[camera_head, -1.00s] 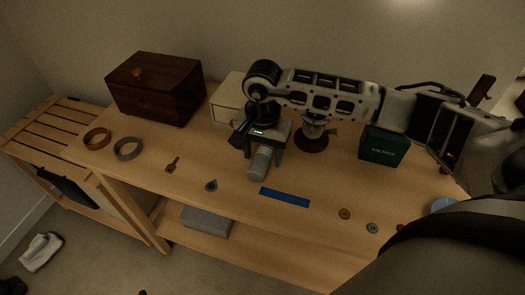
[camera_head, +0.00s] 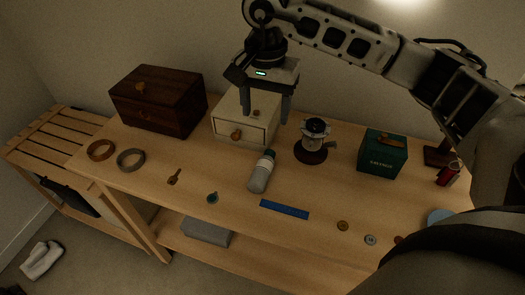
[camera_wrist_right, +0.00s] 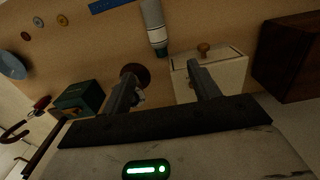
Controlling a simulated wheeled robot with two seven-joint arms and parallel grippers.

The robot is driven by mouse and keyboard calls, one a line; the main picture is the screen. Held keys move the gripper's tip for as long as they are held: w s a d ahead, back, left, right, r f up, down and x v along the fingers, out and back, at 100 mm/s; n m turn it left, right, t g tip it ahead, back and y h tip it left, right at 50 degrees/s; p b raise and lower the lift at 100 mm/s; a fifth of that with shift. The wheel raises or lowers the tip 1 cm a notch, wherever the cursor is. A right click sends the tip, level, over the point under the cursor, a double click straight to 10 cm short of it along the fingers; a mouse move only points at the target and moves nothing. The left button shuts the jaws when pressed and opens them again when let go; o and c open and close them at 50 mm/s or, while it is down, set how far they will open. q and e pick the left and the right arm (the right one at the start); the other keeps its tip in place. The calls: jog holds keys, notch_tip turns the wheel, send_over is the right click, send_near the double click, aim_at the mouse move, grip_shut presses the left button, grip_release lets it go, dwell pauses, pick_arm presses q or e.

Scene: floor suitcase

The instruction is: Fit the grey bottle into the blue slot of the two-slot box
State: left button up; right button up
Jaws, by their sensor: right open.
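The grey bottle (camera_head: 261,173) lies on its side on the wooden table, with a white band and a dark green cap end pointing away from me. It also shows in the right wrist view (camera_wrist_right: 153,24). My right gripper (camera_head: 266,117) is open and empty, raised above the table behind the bottle, in front of the cream drawer box. In the right wrist view its two fingers (camera_wrist_right: 160,78) stand apart with nothing between them. No two-slot box with a blue slot can be made out. My left gripper is not in view.
A cream drawer box (camera_head: 230,131), a dark wooden chest (camera_head: 160,101), a coffee grinder (camera_head: 314,141) and a green box (camera_head: 383,153) stand along the back. A blue ruler (camera_head: 284,209), rings, discs and small tools lie in front.

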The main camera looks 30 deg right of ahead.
aim_at(265, 160)
notch_tip(265, 160, down, 11)
jog(key=shift+r+p, duration=0.15)
jog(key=shift+p, duration=0.25)
jog(key=f, duration=0.1)
jog(key=f+p, duration=0.1)
jog(key=f, duration=0.2)
jog(key=shift+s, duration=0.25)
jog(key=shift+f, duration=0.6)
jog(key=c, duration=1.1)
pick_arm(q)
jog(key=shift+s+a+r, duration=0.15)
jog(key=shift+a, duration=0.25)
pick_arm(e)
jog(key=shift+c, duration=0.5)
